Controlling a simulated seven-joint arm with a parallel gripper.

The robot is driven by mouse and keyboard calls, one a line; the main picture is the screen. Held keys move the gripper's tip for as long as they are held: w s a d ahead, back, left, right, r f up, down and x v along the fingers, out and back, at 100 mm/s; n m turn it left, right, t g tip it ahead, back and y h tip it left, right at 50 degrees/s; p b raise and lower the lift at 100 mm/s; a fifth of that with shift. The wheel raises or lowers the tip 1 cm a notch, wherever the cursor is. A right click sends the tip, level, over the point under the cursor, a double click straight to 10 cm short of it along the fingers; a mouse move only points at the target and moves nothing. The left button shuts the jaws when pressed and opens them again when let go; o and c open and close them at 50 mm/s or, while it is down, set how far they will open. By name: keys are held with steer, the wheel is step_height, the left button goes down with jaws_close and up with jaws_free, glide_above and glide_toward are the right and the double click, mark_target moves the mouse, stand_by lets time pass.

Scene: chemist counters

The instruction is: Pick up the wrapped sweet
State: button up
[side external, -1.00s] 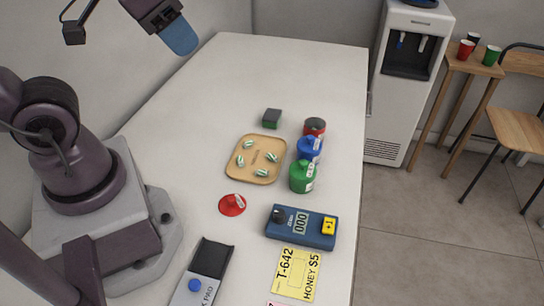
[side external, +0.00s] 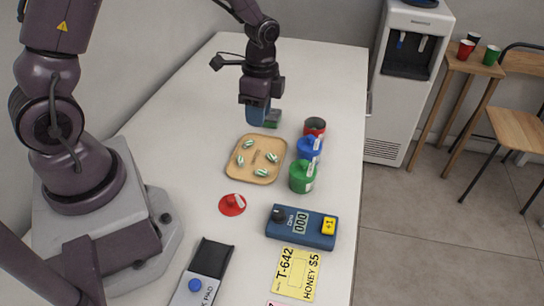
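Several green-and-white striped wrapped sweets (side external: 245,160) lie apart from each other on a square wooden tray (side external: 237,174) on the white counter. A thin brown mark or strip (side external: 257,157) is in the middle of the tray. My gripper (side external: 257,121) points down beyond the tray's far edge, its blue end beside a small dark-and-green block (side external: 272,119). It partly hides the block. I cannot tell whether the fingers are open or shut, or whether they touch the block.
To the tray's right stand a red-and-dark open jar (side external: 315,127), a blue jar (side external: 309,149) and a green jar (side external: 302,177). Nearer are a red lid (side external: 232,204), a blue meter (side external: 301,227), a yellow label (side external: 298,274) and a pad device (side external: 203,276). The counter's far end is clear.

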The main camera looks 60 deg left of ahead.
steer(key=w+m, duration=0.2)
steer(key=m, duration=0.1)
steer(key=m+t, duration=0.1)
glide_above(270, 154)
step_height(270, 154, down, 8)
steer(key=shift+s+f, duration=0.1)
steer(key=shift+s, duration=0.05)
steer(key=f, duration=0.5)
steer(key=shift+w, duration=0.2)
jaws_close()
